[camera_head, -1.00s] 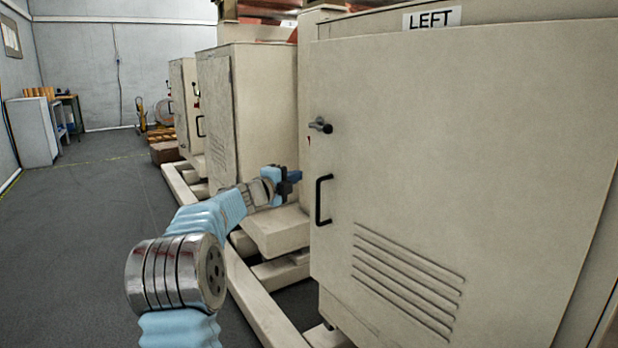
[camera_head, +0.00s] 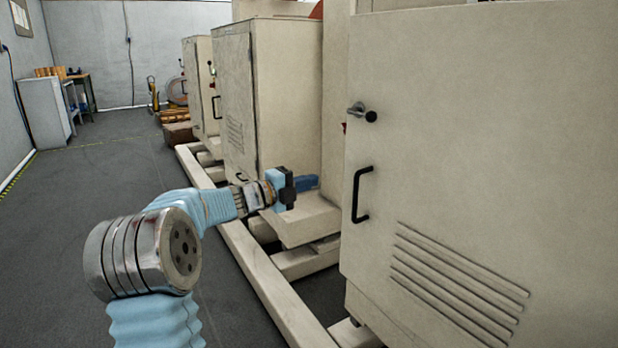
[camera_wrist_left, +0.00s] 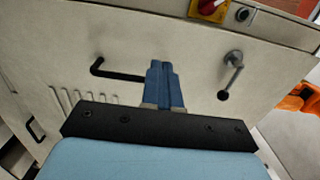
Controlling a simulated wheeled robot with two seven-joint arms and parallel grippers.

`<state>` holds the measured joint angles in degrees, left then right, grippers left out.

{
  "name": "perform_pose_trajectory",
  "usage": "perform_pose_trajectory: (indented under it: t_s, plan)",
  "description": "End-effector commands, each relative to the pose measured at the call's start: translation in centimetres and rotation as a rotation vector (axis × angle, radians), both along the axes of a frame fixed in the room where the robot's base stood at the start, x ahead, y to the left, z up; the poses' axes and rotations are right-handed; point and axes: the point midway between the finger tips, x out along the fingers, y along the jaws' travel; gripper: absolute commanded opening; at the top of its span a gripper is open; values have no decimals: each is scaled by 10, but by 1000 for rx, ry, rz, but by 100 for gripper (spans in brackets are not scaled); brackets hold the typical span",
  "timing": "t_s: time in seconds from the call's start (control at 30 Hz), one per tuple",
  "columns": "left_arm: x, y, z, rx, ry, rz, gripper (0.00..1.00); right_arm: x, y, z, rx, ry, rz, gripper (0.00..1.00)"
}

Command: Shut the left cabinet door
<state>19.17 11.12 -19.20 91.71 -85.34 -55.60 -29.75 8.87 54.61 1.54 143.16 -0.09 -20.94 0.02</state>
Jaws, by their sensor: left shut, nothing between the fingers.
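The left cabinet door (camera_head: 500,150) is a large beige panel at the right of the head view. It has a black pull handle (camera_head: 361,194), a latch knob (camera_head: 363,112) above it and vent slots (camera_head: 455,285) low down. My left gripper (camera_head: 308,182) is shut and empty, pointing right, a little left of the handle. In the left wrist view its blue fingers (camera_wrist_left: 164,85) are together between the black handle (camera_wrist_left: 115,71) and the latch lever (camera_wrist_left: 231,75). I cannot tell whether they touch anything. My right gripper is not in view.
A second beige cabinet (camera_head: 270,95) stands behind my left gripper. A beige base rail (camera_head: 255,265) runs along the floor. The grey floor (camera_head: 95,215) at the left is clear. The wrist view shows a red switch on yellow (camera_wrist_left: 209,7).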

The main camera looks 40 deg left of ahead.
Motion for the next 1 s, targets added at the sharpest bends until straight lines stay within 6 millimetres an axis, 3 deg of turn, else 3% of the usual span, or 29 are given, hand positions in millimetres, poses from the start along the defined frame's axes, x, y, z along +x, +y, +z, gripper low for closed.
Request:
perform_pose_trajectory:
  t_s: [0.3, 0.5, 0.7, 1.0]
  plan:
    - [66, -21, 1, 1, 3, -1, 0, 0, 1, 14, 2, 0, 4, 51]
    - [96, -32, 1, 1, 2, 0, 0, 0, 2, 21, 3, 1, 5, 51]
    - [110, -35, 0, 0, 1, 2, 0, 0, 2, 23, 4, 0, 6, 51]
    - [111, -36, 0, 0, 1, 2, 0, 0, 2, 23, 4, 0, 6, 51]
